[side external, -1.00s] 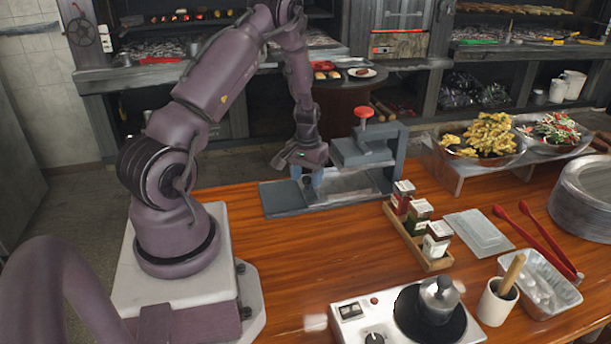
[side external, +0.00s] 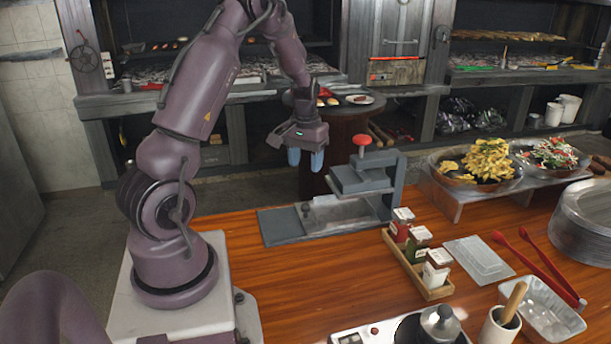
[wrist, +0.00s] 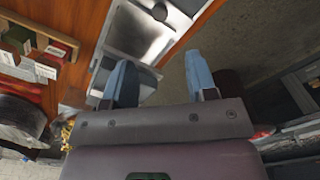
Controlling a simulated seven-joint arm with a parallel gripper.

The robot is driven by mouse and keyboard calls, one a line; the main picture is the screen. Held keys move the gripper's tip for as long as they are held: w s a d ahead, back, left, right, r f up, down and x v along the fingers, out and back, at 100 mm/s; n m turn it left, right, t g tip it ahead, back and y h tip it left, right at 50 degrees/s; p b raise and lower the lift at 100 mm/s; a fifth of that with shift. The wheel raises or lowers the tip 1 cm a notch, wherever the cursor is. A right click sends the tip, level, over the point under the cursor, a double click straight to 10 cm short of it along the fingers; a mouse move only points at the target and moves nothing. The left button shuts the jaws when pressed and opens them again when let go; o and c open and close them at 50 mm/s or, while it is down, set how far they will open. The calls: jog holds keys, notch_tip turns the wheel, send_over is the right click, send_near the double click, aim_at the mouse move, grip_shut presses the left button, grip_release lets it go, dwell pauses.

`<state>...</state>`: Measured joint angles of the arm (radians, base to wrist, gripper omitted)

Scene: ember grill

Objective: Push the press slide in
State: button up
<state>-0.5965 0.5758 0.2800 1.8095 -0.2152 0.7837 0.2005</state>
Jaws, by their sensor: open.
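The press (side external: 389,190) is a grey metal frame with a red knob (side external: 361,140) on top. It stands near the far edge of the wooden counter. Its silver slide (side external: 340,212) lies low on the dark base plate (side external: 277,227), with its right part under the press head. A small dark handle knob (side external: 306,209) is at the slide's left end. My gripper (side external: 306,160) is open and empty, blue fingers pointing down, above the handle and apart from it. In the wrist view my gripper (wrist: 158,77) shows its fingers spread, with the slide (wrist: 138,35) beyond.
A wooden rack of spice boxes (side external: 418,262) stands in front of the press. A raised shelf with food bowls (side external: 487,160) is to its right. Red tongs (side external: 540,268), a foil tray (side external: 540,305) and a hot plate (side external: 425,328) lie nearer. The counter left of the rack is clear.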

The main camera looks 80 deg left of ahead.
jog(key=shift+r, duration=0.3)
